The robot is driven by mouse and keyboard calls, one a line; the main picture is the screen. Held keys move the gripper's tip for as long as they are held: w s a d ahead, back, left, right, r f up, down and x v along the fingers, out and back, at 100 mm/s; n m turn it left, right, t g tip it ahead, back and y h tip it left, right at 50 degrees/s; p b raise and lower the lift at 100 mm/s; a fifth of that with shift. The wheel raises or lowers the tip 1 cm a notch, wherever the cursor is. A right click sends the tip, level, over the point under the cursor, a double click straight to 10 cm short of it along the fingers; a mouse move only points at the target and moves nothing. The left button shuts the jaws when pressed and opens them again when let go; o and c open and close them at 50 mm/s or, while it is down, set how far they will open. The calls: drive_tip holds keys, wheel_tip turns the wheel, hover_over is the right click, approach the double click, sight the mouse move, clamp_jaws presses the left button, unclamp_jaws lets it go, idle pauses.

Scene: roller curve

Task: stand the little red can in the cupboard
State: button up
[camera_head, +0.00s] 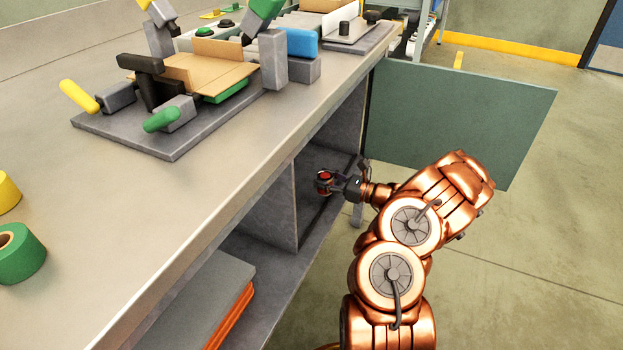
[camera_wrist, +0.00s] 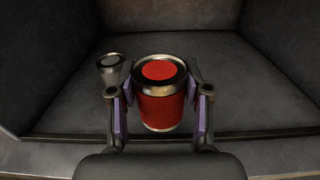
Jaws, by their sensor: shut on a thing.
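The little red can (camera_wrist: 160,108) stands upright between the fingers of my gripper (camera_wrist: 160,105) in the wrist view. The fingers are shut on its sides. In the head view the red can (camera_head: 325,177) shows small in my gripper (camera_head: 327,184), at the opening of the cupboard (camera_head: 297,205) under the workbench. The cupboard's grey floor (camera_wrist: 225,95) and walls show beyond the can in the wrist view. Whether the can's base touches the floor is hard to tell.
A small metallic cup-like thing (camera_wrist: 111,70) stands inside, just left of the can. The green-grey door (camera_head: 460,120) is swung open to the right. A grey divider (camera_head: 270,207) stands left of the opening. The floor right and behind the can is clear.

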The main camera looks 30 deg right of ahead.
drive_tip(key=w, duration=0.2)
drive_tip(key=w+d+b, duration=0.1)
drive_tip(key=w, duration=0.4)
drive_tip(key=shift+w+d+f+b, duration=0.15)
drive_tip(key=shift+w+f+b, duration=0.1)
drive_tip(key=shift+f+b, duration=0.15)
drive_tip(key=shift+w+f, duration=0.15)
drive_tip(key=shift+f, duration=0.2)
drive_tip(key=shift+f+b, duration=0.75)
drive_tip(key=shift+f, duration=0.65)
drive_tip(key=shift+f, duration=0.1)
drive_tip(key=o, duration=1.2)
drive_tip(key=shift+o, duration=0.2)
